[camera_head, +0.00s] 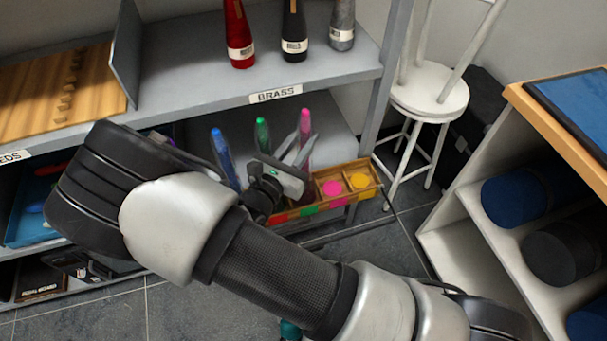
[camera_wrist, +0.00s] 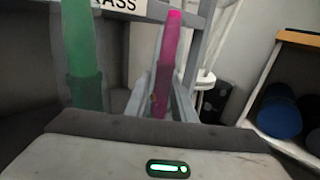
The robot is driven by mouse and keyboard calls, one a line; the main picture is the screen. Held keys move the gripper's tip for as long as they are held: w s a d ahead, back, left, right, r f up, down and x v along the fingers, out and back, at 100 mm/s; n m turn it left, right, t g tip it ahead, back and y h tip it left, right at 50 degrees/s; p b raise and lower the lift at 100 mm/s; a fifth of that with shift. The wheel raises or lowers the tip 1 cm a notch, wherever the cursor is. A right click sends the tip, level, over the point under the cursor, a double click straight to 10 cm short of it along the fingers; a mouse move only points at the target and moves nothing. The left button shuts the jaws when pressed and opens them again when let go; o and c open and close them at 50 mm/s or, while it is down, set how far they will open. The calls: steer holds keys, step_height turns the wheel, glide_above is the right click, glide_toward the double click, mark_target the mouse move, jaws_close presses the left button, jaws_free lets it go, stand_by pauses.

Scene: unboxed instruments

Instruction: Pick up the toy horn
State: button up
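A slim upright pink horn-like tube (camera_head: 305,125) stands at the right end of the lower shelf, and it is at the centre of the wrist view (camera_wrist: 168,45). No readable label confirms that it is the toy horn. My gripper (camera_head: 302,147) is at this tube, its fingers spread apart on either side of it in the wrist view (camera_wrist: 164,88). I see no clear grip on the tube; its lower part is partly hidden by the gripper. A green tube (camera_head: 262,133) and a blue tube (camera_head: 222,155) stand to its left; the green one (camera_wrist: 80,55) is close in the wrist view.
The upper shelf (camera_head: 200,75), labelled BRASS, is above, holding red (camera_head: 239,35), black (camera_head: 294,32) and grey (camera_head: 342,25) bottle-like pieces. A wooden box with coloured discs (camera_head: 347,191) is beside the gripper. A shelf post (camera_head: 385,85) and white stool (camera_head: 430,90) are to the right.

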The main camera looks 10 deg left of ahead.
mark_target(304, 110)
jaws_close()
step_height(304, 110, up, 10)
steer(key=p, duration=0.3)
